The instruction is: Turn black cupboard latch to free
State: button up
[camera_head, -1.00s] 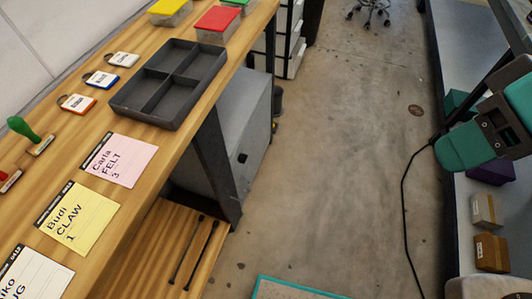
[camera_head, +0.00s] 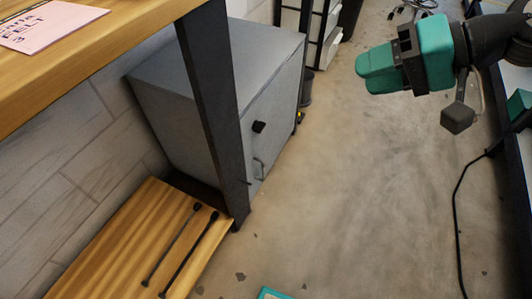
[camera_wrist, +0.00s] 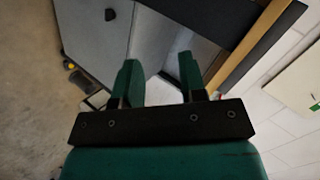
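The grey cupboard (camera_head: 200,85) stands on the floor under the bench. Its black latch (camera_head: 258,127) is a small dark knob on the door face. The latch also shows as a small dark piece in the wrist view (camera_wrist: 110,14) near the top. Whether it is turned locked or free is too small to tell. My gripper (camera_head: 362,75) is green and black, held in the air over the aisle, right of the cupboard and apart from it. In the wrist view its two green fingers (camera_wrist: 160,70) are spread with nothing between them.
A thin door handle (camera_head: 259,168) sits below the latch. A dark bench leg (camera_head: 212,100) stands left of the door. Two black rods lie on the wooden lower shelf (camera_head: 120,240). A dark bin (camera_head: 307,85) stands beyond the cupboard.

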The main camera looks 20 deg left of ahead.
jog(key=w+a+f+m+y+b, duration=0.1)
jog(key=w+a+f+y+b, duration=0.15)
jog(key=f+b, duration=0.6)
jog(key=w+a+f+m+y+b, duration=0.15)
jog(key=w+f+b, duration=0.35)
jog(key=f, duration=0.7)
jog(key=m+t+y+b, duration=0.2)
jog(key=m+y, duration=0.1)
jog(key=m, duration=0.1)
send_near(263, 129)
jog(key=shift+w+a+b, duration=0.15)
jog(key=shift+a+b, duration=0.2)
jog(key=shift+a, duration=1.15)
jog(key=shift+w+a+b, duration=0.15)
jog(key=shift+a+b, duration=0.15)
jog(key=shift+a, duration=1.2)
jog(key=shift+w+a+b, duration=0.15)
jog(key=shift+a+b, duration=0.2)
jog(key=shift+a, duration=1.2)
grip_shut()
